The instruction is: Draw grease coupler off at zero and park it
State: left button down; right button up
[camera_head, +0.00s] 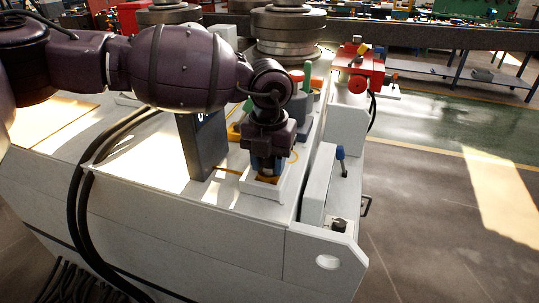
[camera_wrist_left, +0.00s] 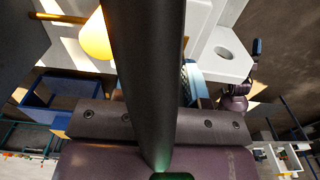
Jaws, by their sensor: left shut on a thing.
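My left gripper (camera_head: 264,160) points down over a small white holder (camera_head: 262,192) with a yellowish pad at the front of the machine top. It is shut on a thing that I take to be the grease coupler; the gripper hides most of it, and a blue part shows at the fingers. In the left wrist view a thick dark cylinder crosses the middle, with a blue ribbed part (camera_wrist_left: 190,82) beside it. I cannot tell whether the coupler touches the holder. A dark readout box (camera_head: 203,148) stands left of the gripper; its digits are mostly hidden. My right gripper is not in view.
Green-tipped handles (camera_head: 307,76) and large steel rollers (camera_head: 288,32) stand behind the gripper. A blue-topped lever (camera_head: 340,158) is to the right. A red device (camera_head: 358,72) stands further back. Black hoses (camera_head: 78,205) run down the machine's left front. A white block with a round hole (camera_wrist_left: 238,68) shows at the wrist.

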pick_arm(q)
jog(key=shift+w+a+r+p, duration=0.15)
jog(key=shift+w+r+p, duration=0.05)
jog(key=shift+r+p, duration=0.15)
jog(key=shift+r, duration=0.4)
jog(key=shift+a+r, duration=0.1)
jog(key=shift+r, duration=0.15)
jog(key=shift+r+p, duration=0.65)
jog(key=shift+r, duration=0.95)
